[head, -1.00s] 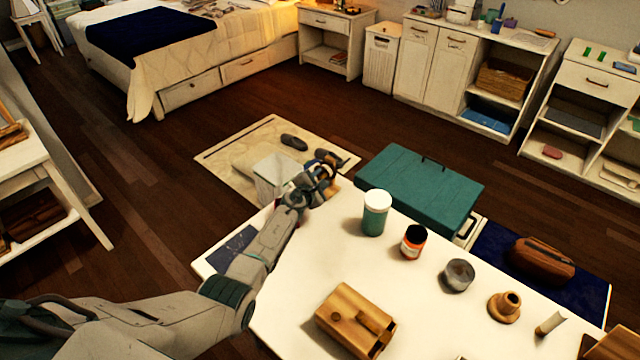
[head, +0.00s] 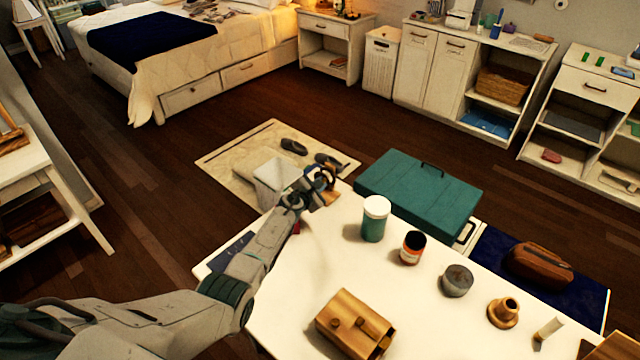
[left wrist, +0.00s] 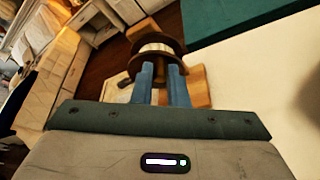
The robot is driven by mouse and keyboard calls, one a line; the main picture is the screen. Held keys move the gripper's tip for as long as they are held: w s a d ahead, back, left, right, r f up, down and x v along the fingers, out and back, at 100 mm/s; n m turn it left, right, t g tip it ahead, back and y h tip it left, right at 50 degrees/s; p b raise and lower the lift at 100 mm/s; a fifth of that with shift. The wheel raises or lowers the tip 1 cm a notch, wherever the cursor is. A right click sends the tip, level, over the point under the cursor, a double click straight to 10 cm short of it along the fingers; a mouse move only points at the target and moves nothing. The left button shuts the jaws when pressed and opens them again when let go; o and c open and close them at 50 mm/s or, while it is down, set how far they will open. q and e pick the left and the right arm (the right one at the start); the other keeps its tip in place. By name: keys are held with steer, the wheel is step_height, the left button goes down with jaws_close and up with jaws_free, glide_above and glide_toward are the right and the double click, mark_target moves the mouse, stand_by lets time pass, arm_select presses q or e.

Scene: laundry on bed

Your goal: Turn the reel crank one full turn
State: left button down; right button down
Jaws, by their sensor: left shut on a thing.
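The reel (left wrist: 157,45) has a dark-rimmed spool wound with pale line and a wooden base (left wrist: 197,88). It stands at the far left corner of the white table, and in the head view my gripper mostly covers it. My left gripper (head: 324,180) is at the reel, and its two blue fingers (left wrist: 160,84) reach to the near side of the spool in the left wrist view. The fingers are shut on the reel's crank, which is largely hidden between them. My right gripper is in neither view.
The white table (head: 300,270) also bears a green jar (head: 375,218), an orange-labelled jar (head: 412,247), a grey tin (head: 457,281) and a wooden box (head: 354,324). A teal case (head: 420,190) lies beyond its far edge. The table's middle is clear.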

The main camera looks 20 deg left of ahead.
arm_select(q)
steer(key=shift+w+a+r+n+g+h+p, duration=0.15)
steer(key=shift+a+n+g+h+p, duration=0.3)
steer(key=shift+n, duration=0.45)
steer(key=shift+w+a+r+n+g+h+p, duration=0.1)
steer(key=shift+r+n+g+h, duration=0.15)
steer(key=shift+n+h, duration=0.55)
steer(key=c, duration=1.4)
jaws_free()
steer(key=shift+f, duration=0.1)
steer(key=shift+c, duration=0.2)
steer(key=p+v, duration=0.4)
steer(key=v, duration=0.7)
